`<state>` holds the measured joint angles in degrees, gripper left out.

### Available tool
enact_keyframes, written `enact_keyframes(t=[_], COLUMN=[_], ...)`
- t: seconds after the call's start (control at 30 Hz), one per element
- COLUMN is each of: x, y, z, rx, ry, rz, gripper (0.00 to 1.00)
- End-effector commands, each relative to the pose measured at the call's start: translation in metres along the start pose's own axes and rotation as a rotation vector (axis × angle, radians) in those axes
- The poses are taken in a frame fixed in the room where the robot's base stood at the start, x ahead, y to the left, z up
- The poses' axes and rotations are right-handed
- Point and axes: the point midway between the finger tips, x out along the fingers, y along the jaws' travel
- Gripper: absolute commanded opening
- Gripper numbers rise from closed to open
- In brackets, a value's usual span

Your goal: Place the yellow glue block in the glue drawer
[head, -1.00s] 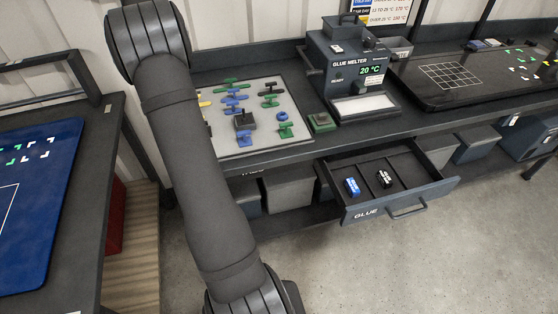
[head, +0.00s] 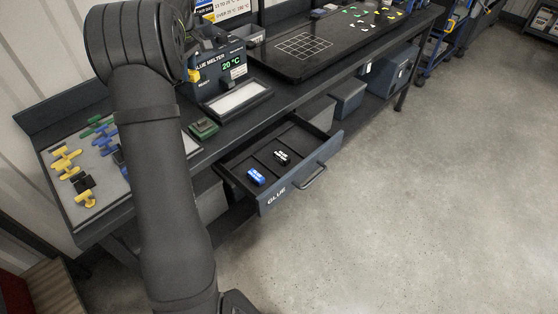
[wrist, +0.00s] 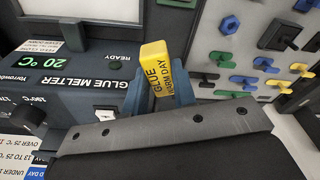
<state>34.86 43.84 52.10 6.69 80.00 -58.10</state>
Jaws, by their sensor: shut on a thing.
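The yellow glue block (wrist: 156,68) is in my gripper (wrist: 157,88), shut between its two fingers in the wrist view; its lettering reads GLUE and WARM DAY. In the head view a small yellow piece (head: 193,75), likely this block, shows beside the glue melter. My gripper is mostly hidden behind my arm there. The glue drawer (head: 292,189) is pulled out under the bench, below and to the right of the melter.
The glue melter (head: 218,69) reads 20 °C, with a pale tray (head: 237,98) in front. A board of coloured tools (head: 72,195) lies at left, partly behind my arm. A green-topped box (head: 203,128) sits on the bench edge. The floor before the drawer is clear.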

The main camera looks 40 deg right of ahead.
Motion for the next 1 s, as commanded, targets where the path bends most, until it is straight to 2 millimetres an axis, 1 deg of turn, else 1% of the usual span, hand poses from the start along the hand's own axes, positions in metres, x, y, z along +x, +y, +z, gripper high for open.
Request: enact_keyframes(t=[0.03, 0.07, 0.1, 0.17, 0.2, 0.27, 0.3, 0.37, 0.4, 0.43, 0.47, 0.5, 0.57, 0.6, 0.7, 0.8, 0.9, 1.0], x=[-0.004, -0.006, -0.008, -0.012, -0.015, -0.019, -0.021, -0.026, -0.029, -0.031, -0.033, -0.035, -0.039, -0.041, -0.046, -0.050, -0.052, -0.055], y=[0.016, 0.024, 0.033, 0.046, 0.054, 0.065, 0.072, 0.080, 0.085, 0.088, 0.091, 0.094, 0.097, 0.099, 0.100, 0.100, 0.099, 0.098], z=[0.027, 0.041, 0.059, 0.088, 0.107, 0.137, 0.157, 0.186, 0.206, 0.222, 0.237, 0.257, 0.284, 0.301, 0.337, 0.365, 0.387, 0.405], rx=[0.032, 0.045, 0.063, 0.091, 0.109, 0.137, 0.155, 0.182, 0.201, 0.215, 0.228, 0.246, 0.270, 0.286, 0.317, 0.340, 0.361, 0.377], ry=[0.001, 0.001, 0.001, 0.002, 0.002, 0.003, 0.004, 0.006, 0.007, 0.007, 0.008, 0.009, 0.010, 0.010, 0.012, 0.013, 0.014, 0.014], rz=[0.004, 0.006, 0.009, 0.012, 0.014, 0.018, 0.021, 0.026, 0.029, 0.031, 0.032, 0.035, 0.038, 0.041, 0.046, 0.050, 0.053, 0.056], gripper=[0.02, 0.02, 0.02, 0.02, 0.02, 0.02, 0.02, 0.02, 0.02, 0.02, 0.02, 0.02, 0.02, 0.02, 0.02, 0.02, 0.02, 0.02])
